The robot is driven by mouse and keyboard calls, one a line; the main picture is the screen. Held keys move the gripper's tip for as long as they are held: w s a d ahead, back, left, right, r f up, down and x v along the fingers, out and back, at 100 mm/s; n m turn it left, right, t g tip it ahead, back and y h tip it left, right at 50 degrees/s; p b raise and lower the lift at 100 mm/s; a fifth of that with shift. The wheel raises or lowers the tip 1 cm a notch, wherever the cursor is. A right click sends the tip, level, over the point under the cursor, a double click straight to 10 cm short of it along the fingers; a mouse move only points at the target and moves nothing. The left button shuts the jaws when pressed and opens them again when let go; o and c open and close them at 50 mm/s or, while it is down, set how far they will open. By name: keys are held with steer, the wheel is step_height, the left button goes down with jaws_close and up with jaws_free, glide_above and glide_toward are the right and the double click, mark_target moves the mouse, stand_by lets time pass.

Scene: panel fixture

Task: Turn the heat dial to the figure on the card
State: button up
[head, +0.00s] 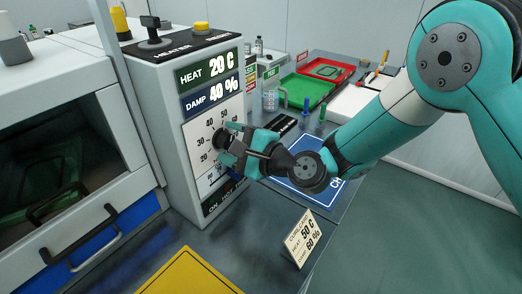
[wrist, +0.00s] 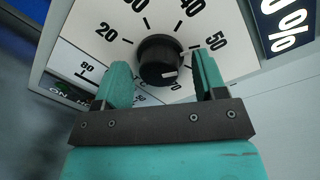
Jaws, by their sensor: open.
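The black heat dial (head: 221,138) is on the white scale of the heater panel (head: 210,130). In the wrist view the dial (wrist: 157,57) shows a short white mark at its lower right; the figures 20, 30, 40 and 50 ring it. The display (head: 208,71) reads HEAT 20 C, DAMP 40 %. The card (head: 302,238) on the bench reads HEAT 50 C, DAMP 60 %. My gripper (head: 231,144) is open at the dial. In the wrist view my gripper (wrist: 163,76) has one finger on each side of the dial, with gaps visible. Contact cannot be told.
A second scale, with an 80 mark (wrist: 86,70), lies below the dial. A yellow mat (head: 188,274) lies in front and a blue mat (head: 300,180) behind my gripper. Green (head: 306,90) and red (head: 340,68) trays stand at the back. A glass-fronted cabinet (head: 60,150) stands left.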

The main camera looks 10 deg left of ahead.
steer(key=b+v, duration=0.8)
steer(key=v, duration=0.9)
steer(key=shift+d+b, duration=0.25)
steer(key=shift+b, duration=0.15)
steer(key=shift+s+r, duration=0.1)
